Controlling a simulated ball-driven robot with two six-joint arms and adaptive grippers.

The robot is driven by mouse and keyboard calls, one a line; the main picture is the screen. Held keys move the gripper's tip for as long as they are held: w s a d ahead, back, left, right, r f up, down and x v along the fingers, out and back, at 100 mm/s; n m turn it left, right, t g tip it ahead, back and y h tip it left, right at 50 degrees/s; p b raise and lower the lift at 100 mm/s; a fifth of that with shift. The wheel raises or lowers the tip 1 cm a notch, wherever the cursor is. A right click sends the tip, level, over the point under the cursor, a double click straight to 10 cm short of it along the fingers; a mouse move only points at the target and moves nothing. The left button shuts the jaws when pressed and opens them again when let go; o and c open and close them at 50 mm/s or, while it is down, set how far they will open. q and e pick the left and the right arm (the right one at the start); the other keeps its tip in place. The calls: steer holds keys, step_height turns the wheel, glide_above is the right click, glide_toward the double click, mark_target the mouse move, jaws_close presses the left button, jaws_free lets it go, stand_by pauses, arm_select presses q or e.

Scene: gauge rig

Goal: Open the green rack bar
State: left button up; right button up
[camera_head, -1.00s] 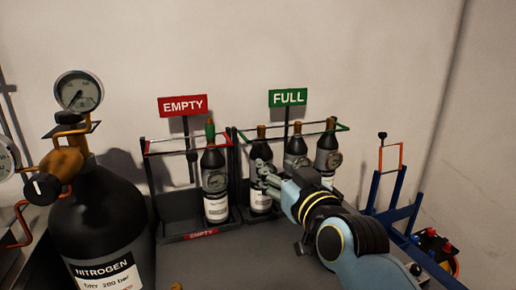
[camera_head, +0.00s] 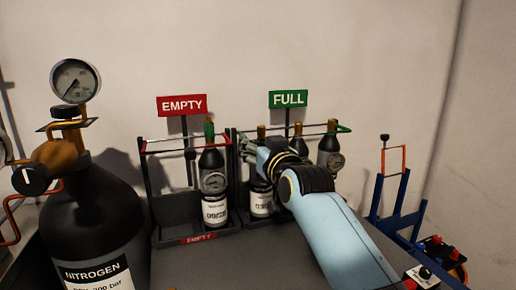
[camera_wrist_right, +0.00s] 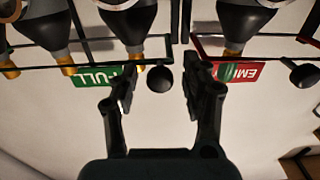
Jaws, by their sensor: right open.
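The green rack bar (camera_head: 343,128) runs across the necks of the bottles in the rack under the green FULL sign (camera_head: 288,99). Its right end shows; my right arm hides much of the middle. My right gripper (camera_head: 246,150) is at the rack's left end, close to the bar's left side. In the right wrist view the open fingers (camera_wrist_right: 160,84) are apart, with a round black knob (camera_wrist_right: 160,78) appearing in the gap between them. No grasp on it shows. Whether the fingers touch anything cannot be told. My left gripper is out of view.
The EMPTY rack (camera_head: 165,237) with a green-capped bottle (camera_head: 213,185) stands just left. A large nitrogen cylinder (camera_head: 95,225) with a gauge (camera_head: 75,81) is at far left. A blue trolley frame (camera_head: 392,195) stands at right. The wall is behind.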

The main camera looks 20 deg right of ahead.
steer(key=shift+c, duration=0.3)
jaws_close()
